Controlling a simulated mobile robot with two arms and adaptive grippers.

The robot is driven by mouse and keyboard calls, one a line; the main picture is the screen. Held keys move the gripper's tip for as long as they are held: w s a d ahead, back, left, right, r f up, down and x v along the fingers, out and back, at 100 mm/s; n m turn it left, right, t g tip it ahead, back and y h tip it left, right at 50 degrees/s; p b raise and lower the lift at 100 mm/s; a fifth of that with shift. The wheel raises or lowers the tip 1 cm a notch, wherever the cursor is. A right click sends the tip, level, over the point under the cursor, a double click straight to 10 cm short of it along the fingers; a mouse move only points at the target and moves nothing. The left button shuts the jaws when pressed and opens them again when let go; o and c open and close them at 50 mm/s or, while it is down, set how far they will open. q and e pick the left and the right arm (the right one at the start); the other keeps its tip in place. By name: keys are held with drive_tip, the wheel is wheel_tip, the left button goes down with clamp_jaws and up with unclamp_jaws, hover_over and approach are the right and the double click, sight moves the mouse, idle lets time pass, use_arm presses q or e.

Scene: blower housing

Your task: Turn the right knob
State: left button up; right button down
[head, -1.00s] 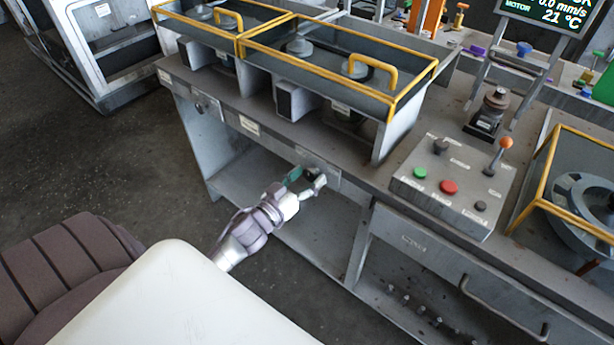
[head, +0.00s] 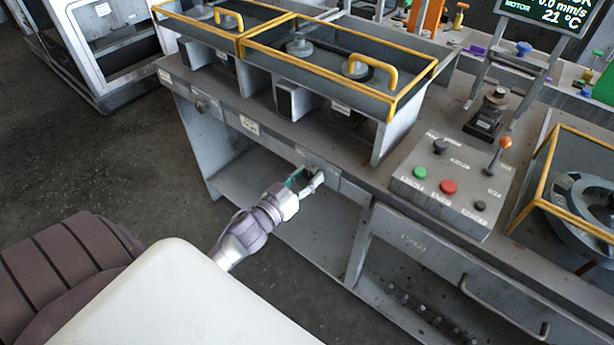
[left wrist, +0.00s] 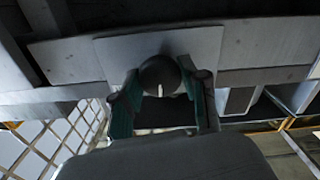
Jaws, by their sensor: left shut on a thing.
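The right knob (left wrist: 160,73) is a dark round knob with a pale pointer mark, on a light plate on the bench's front edge. In the head view its plate (head: 318,164) shows, but the knob is mostly hidden by the fingers. My left gripper (head: 309,183) reaches up to it from the front. In the left wrist view my left gripper (left wrist: 164,98) has a finger on each side of the knob and is shut on it. The left knob (head: 199,106) sits further left on the same front edge. My right gripper is not in view.
Yellow-railed guards (head: 340,62) stand on the bench above the knobs. A control box (head: 455,185) with green and red buttons and an orange-tipped lever is to the right. A lower shelf (head: 270,200) lies below, with open floor (head: 100,160) to the left.

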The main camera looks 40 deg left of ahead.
use_arm(q)
drive_tip(key=m+p, duration=0.1)
drive_tip(key=m, duration=0.4)
drive_tip(key=shift+m, duration=0.4)
drive_tip(key=m, duration=0.5)
drive_tip(key=shift+m, duration=0.3)
drive_tip(key=o, duration=1.1)
drive_tip(key=shift+o, duration=0.2)
drive_tip(key=s, duration=1.2)
drive_tip(key=shift+a, duration=0.45)
